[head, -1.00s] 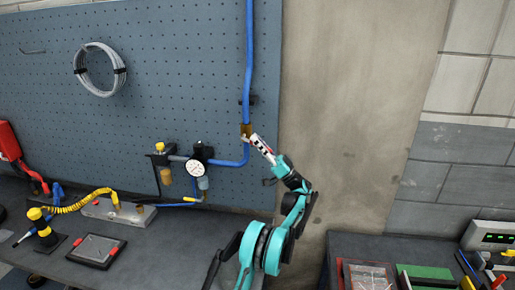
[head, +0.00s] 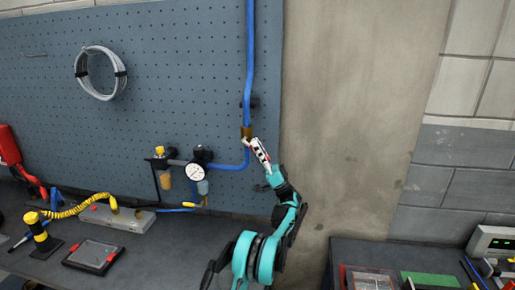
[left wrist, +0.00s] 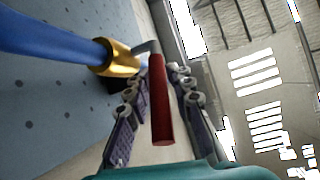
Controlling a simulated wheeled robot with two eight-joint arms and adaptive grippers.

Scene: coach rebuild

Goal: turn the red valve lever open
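The red valve lever (left wrist: 161,105) shows in the left wrist view, joined by a short grey stem to a brass valve body (left wrist: 116,58) on a blue pipe (left wrist: 45,38). My left gripper (left wrist: 156,80) has a finger on each side of the lever, with narrow gaps showing, so it looks open around it. In the head view my left gripper (head: 260,151) sits just below and right of the brass valve (head: 246,132), slanting down to the right. Its fingers mostly hide the lever there. My right gripper is not in view.
A pressure gauge (head: 195,172) and regulator fittings hang on the pegboard (head: 150,105) left of the valve. A bench (head: 150,245) with a tablet (head: 93,256) and tools lies below. A second bench with trays stands right. The bare wall (head: 345,130) right of the valve is clear.

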